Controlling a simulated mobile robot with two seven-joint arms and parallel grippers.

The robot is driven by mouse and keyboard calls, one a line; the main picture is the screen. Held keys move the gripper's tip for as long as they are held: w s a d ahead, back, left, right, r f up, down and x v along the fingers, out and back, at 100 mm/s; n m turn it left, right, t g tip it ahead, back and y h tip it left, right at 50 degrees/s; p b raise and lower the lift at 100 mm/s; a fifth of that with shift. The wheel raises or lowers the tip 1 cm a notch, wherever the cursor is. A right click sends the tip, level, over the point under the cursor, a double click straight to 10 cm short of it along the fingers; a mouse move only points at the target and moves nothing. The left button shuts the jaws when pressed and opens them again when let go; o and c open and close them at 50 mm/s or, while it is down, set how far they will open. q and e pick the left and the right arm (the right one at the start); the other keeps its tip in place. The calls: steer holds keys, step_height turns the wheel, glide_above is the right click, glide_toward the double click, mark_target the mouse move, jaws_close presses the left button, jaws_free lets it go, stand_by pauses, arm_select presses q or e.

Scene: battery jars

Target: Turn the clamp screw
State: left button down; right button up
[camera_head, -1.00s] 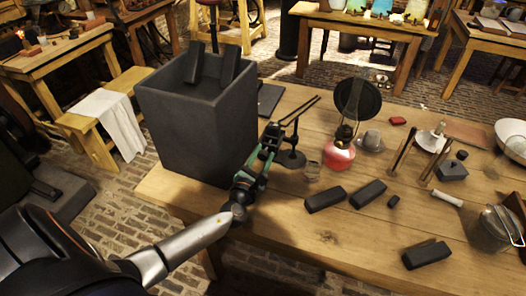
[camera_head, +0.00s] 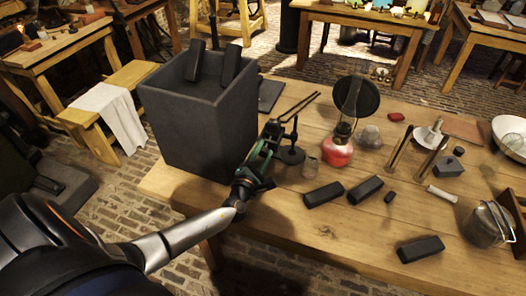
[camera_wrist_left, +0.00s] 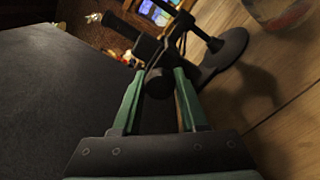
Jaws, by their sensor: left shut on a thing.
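The black clamp stand (camera_head: 293,154) is upright on the table beside the large dark jar, with a round foot and a thin rod. In the left wrist view, the green fingers of my left gripper (camera_wrist_left: 160,78) close around a dark round knob (camera_wrist_left: 158,84), which looks like the clamp screw. Black clamp parts (camera_wrist_left: 178,35) lie just beyond the fingertips. The right gripper is not in view.
The tall dark jar (camera_head: 205,125) stands close to the left of my gripper, with two black bars in it.

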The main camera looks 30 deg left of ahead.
arm_select(q)
steer(key=shift+r, duration=0.15)
steer(key=shift+c, duration=2.2)
jaws_free()
steer(key=shift+s, duration=0.1)
steer(key=v, duration=1.2)
steer(key=shift+s, duration=0.15)
